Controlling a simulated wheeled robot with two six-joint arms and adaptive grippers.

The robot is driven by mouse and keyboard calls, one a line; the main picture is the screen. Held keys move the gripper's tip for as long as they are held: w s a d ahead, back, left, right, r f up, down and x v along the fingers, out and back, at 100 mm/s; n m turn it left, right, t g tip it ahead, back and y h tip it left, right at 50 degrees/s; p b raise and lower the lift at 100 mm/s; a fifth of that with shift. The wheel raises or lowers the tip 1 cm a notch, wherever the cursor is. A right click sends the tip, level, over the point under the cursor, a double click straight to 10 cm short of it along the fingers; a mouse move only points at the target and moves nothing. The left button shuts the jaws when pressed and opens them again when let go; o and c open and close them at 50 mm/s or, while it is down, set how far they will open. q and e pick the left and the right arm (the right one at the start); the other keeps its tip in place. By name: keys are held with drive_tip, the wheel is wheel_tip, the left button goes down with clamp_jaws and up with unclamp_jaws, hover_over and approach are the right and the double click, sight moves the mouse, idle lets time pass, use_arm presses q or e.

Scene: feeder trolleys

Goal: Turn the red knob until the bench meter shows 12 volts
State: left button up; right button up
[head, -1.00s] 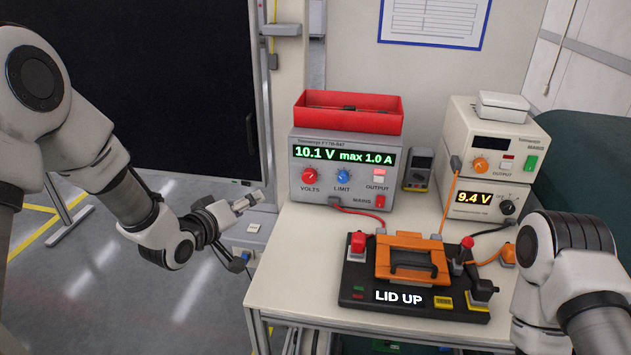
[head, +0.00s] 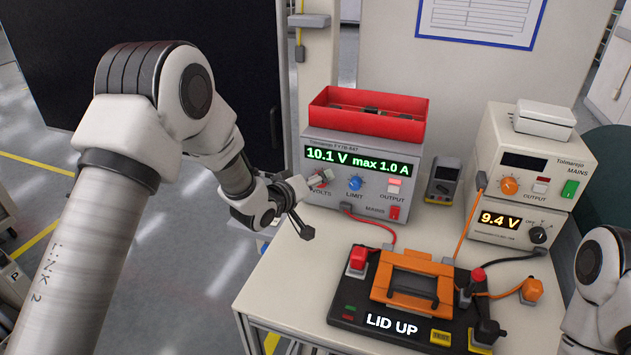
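The red VOLTS knob (head: 320,190) is on the front of a grey power supply (head: 310,145), mostly hidden behind a finger of my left gripper. The supply's green display reads 10.1 V max 1.0 A. A cream meter box (head: 512,236) at the right has an amber display (head: 500,220) reading 9.4 V. My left gripper (head: 313,205) is open, its fingers spread one above the other in front of the knob area. Whether a finger touches the knob cannot be told. My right arm shows at the right edge; its gripper is out of view.
A blue LIMIT knob (head: 355,184) is beside the red one. A red bin (head: 370,125) sits on the supply. A black fixture (head: 350,322) with an orange lid and the words LID UP stands in front. A second cream unit (head: 535,160) sits on the meter.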

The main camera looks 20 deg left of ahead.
use_arm(q)
drive_tip(key=shift+s+a+r, duration=0.1)
drive_tip(key=shift+s, duration=0.05)
drive_tip(key=shift+c, duration=0.6)
drive_tip(key=c, duration=1)
drive_tip(key=m+y+b, duration=0.1)
drive_tip(key=m, duration=0.1)
drive_tip(key=m+y+b, duration=0.1)
drive_tip(key=m, duration=0.1)
drive_tip(key=d+m+y+b, duration=0.1)
drive_tip(key=m+y, duration=0.1)
drive_tip(key=shift+g, duration=0.3)
drive_tip(key=shift+m, duration=0.3)
